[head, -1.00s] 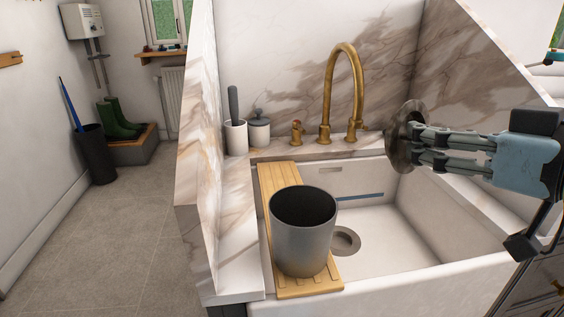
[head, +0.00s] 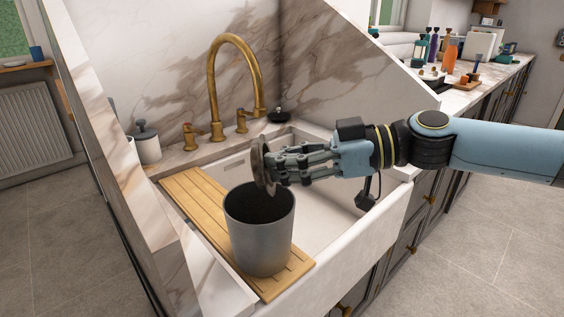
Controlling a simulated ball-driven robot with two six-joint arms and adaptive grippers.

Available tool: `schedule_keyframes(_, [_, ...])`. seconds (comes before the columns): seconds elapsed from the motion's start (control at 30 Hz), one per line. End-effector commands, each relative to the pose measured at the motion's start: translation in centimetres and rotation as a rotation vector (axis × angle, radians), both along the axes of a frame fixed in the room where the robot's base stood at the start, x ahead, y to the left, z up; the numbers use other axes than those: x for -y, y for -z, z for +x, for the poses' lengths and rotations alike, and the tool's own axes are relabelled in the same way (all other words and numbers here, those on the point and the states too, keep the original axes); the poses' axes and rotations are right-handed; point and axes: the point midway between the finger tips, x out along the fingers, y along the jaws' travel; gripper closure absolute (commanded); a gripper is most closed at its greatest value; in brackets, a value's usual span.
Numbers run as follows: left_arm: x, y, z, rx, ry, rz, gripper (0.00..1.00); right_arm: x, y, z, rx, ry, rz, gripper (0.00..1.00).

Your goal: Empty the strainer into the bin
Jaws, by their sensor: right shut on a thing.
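My right gripper (head: 280,167) is shut on the strainer (head: 260,166), a round dark metal piece. The strainer is tipped onto its edge, nearly upright, above the back of the bin's mouth. The bin (head: 260,240) is a grey, open-topped cylinder standing upright on the wooden board at the sink's left side. Its inside is dark, and I cannot see whether anything lies in it. The strainer's contents, if any, are not visible. My left gripper is out of view.
The wooden draining board (head: 195,196) lies over the left of the white sink (head: 335,225). A brass tap (head: 213,95) rises behind, with a lidded pot (head: 147,145) to its left. A small black knobbed item (head: 279,115) sits at the back corner. Marble walls border the sink.

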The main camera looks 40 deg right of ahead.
Motion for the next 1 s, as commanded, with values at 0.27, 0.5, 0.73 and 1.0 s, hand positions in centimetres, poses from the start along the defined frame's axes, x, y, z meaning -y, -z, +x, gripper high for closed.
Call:
schedule_keyframes(0.27, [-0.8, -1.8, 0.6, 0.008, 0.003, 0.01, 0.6, -0.1, -0.9, 0.2, -0.059, 0.0, -0.076, 1.0])
schedule_keyframes(0.5, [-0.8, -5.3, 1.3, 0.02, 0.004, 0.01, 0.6, -0.3, -1.8, 0.4, -0.142, 0.006, -0.167, 1.0])
schedule_keyframes(0.73, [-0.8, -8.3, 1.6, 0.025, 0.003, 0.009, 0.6, -0.6, -2.4, 0.6, -0.228, 0.002, -0.267, 1.0])
schedule_keyframes(1.0, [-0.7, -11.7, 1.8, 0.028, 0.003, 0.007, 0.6, -1.1, -3.4, 1.1, -0.374, 0.004, -0.437, 1.0])
